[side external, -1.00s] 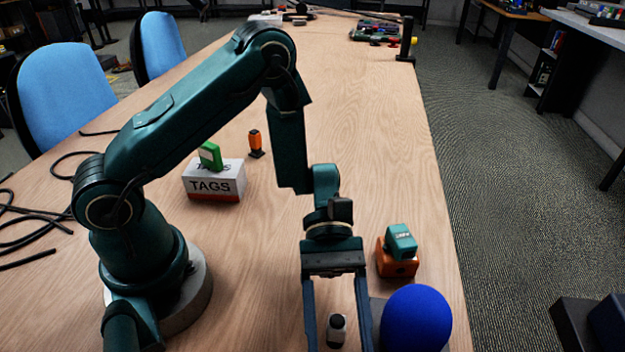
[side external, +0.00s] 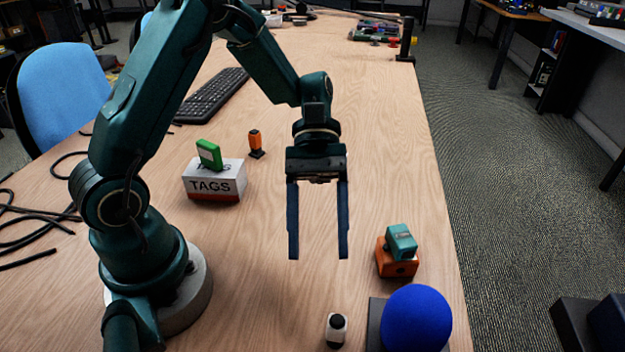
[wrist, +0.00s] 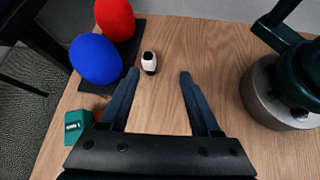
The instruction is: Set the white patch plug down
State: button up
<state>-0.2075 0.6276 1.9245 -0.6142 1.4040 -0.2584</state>
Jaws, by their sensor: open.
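The white patch plug (side external: 336,330), white with a dark end, stands on the table near the front, just left of the dark base with the blue ball. It also shows in the wrist view (wrist: 149,63), beyond my fingertips and between their lines. My gripper (side external: 318,258) is open and empty, raised above the table and behind the plug in the side view. Both fingers also show in the wrist view (wrist: 160,73), apart, with nothing between them.
A blue ball (side external: 416,320) and a red ball (wrist: 115,18) sit on a dark base. A teal block (side external: 401,242) rests on an orange block (side external: 397,263). A TAGS box (side external: 214,187) carries a green piece (side external: 209,154). An orange plug (side external: 255,142) stands nearby. Black cables (side external: 40,215) lie left.

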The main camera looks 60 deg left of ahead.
jog(key=s+a+r+m+t+y, duration=0.4)
jog(key=a+r+m+t+y, duration=0.3)
jog(key=m+t+y, duration=0.2)
jog(key=shift+s+a+m+t, duration=0.25)
jog(key=shift+m+t, duration=0.05)
jog(key=shift+t, duration=1)
jog(key=shift+r, duration=0.1)
